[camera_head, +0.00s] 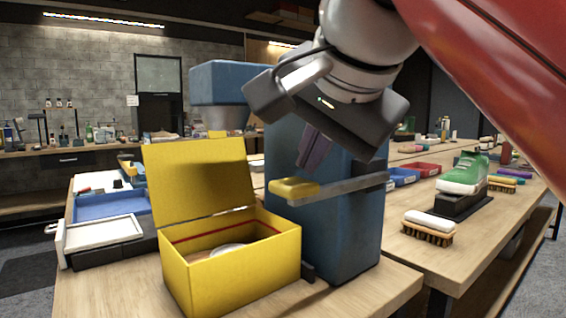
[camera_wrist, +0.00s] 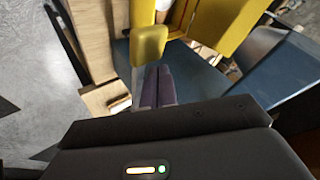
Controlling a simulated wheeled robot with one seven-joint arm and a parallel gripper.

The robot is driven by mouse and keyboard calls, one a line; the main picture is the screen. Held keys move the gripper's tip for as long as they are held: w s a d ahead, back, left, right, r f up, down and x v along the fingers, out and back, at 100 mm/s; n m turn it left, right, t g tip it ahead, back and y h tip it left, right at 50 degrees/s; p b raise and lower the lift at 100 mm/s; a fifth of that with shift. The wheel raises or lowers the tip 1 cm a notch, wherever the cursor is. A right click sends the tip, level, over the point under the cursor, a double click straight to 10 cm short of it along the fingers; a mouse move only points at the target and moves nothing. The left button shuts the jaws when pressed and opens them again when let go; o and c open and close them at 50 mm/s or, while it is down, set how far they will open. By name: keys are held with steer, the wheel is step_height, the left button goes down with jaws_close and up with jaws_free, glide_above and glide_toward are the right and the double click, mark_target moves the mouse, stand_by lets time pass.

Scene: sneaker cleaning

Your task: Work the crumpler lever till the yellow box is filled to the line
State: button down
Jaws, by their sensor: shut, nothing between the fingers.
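The yellow box (camera_head: 232,275) stands open on the table, its lid raised at the back. A red line (camera_head: 205,236) runs along its inner wall, and some white material (camera_head: 229,248) lies inside, below that line where I can see it. The blue crumpler (camera_head: 335,235) stands right behind the box. Its grey lever (camera_head: 340,189) ends in a yellow grip (camera_head: 294,189) and sits close to level. My gripper (camera_head: 307,166) is shut and empty, just above the lever near the grip. In the wrist view the closed fingers (camera_wrist: 158,72) point toward the yellow grip (camera_wrist: 150,45); contact is unclear.
Blue and white trays (camera_head: 105,231) lie left of the box. To the right are a brush (camera_head: 428,231) and a green sneaker (camera_head: 465,172) on a dark stand. Bare tabletop (camera_head: 385,290) shows at the front right.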

steer(key=shift+r+p, duration=0.35)
steer(key=shift+r, duration=0.2)
step_height(320, 180, up, 3)
steer(key=shift+d+f+p, duration=0.1)
steer(key=shift+f+p, duration=0.1)
steer(key=shift+p, duration=0.85)
step_height(320, 180, up, 2)
steer(key=shift+w+r, duration=0.15)
